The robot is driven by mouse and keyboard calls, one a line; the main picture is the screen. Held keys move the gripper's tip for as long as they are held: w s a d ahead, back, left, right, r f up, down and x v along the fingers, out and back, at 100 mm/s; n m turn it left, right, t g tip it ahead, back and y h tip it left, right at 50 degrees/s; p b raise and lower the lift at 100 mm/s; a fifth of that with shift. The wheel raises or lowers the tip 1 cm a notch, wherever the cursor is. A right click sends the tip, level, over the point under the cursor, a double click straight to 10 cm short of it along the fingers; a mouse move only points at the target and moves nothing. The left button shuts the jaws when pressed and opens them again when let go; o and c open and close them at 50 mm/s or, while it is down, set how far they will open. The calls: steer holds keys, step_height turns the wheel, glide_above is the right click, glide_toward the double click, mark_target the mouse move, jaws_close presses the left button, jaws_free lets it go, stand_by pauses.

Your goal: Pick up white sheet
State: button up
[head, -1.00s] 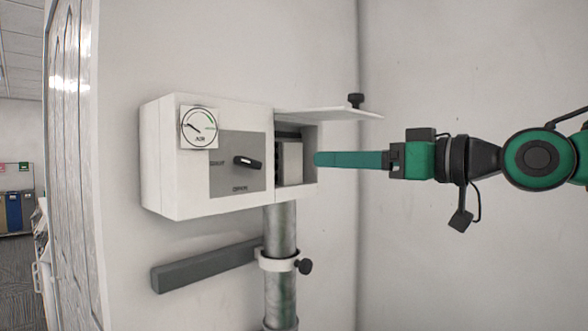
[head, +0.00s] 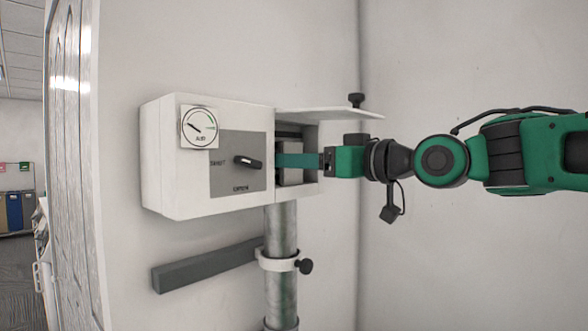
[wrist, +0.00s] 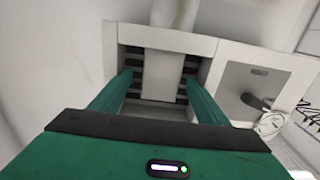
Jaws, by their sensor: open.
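A pale, flat-faced piece that looks like the white sheet (wrist: 163,76) sits inside the open compartment of the white wall box (head: 240,115). In the head view the piece (head: 291,176) shows only in part, behind my finger. My gripper (head: 280,160) reaches into the compartment from the right. In the wrist view my gripper (wrist: 158,82) is open, with one green finger on each side of the pale piece. Gaps seem to show between the fingers and the piece; I cannot tell whether either finger touches it.
The compartment's lid (head: 328,114) is raised above my gripper and has a black knob (head: 356,100). A gauge (head: 199,127) and a black handle (head: 247,162) are on the box front. A metal pipe (head: 281,230) runs below, beside a grey bar (head: 205,268).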

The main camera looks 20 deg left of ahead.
steer(key=c, duration=1.1)
